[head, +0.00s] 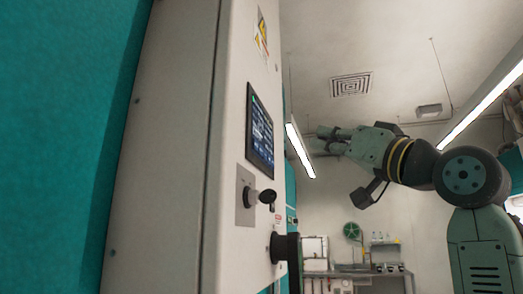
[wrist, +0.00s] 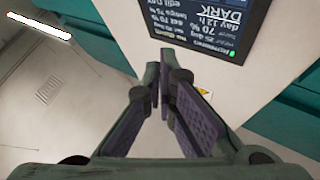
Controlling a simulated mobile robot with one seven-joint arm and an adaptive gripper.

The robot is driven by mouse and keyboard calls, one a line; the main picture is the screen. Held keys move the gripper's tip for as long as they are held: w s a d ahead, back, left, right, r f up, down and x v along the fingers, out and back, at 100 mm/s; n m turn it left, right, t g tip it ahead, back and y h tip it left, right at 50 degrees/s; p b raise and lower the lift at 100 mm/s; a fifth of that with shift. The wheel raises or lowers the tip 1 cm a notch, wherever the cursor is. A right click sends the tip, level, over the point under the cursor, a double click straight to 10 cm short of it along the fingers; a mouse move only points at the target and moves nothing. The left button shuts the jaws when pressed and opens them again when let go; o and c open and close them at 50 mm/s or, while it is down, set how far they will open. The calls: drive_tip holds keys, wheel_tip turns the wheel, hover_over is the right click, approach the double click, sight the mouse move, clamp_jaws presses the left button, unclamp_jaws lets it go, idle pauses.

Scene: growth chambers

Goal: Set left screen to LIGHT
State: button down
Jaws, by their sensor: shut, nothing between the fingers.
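A dark screen (head: 260,132) is set in the white panel of a cabinet and is seen at a steep angle in the head view. In the wrist view the screen (wrist: 208,22) appears upside down at the top, with the word DARK in large letters and smaller lines such as "day 12 h", partly cut off. My gripper (head: 325,138) is raised to the right of the screen, apart from it.
A warning label (head: 262,36) is above. A bench (head: 357,273) stands at the back. Open air lies between my gripper and the panel.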

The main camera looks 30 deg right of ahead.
drive_tip(key=w+a, duration=0.5)
drive_tip(key=w, duration=0.1)
drive_tip(key=shift+a, duration=0.15)
drive_tip(key=shift+w+a, duration=0.1)
drive_tip(key=shift+w, duration=0.05)
idle(1.4)
drive_tip(key=shift+w+a, duration=0.15)
drive_tip(key=shift+w, duration=0.05)
drive_tip(key=shift+w+a, duration=0.2)
drive_tip(key=shift+w, duration=0.05)
idle(0.8)
drive_tip(key=shift+s+d, duration=0.45)
drive_tip(key=shift+s, duration=0.1)
drive_tip(key=shift+s+d, duration=1.65)
drive_tip(key=shift+s, duration=0.25)
idle(0.7)
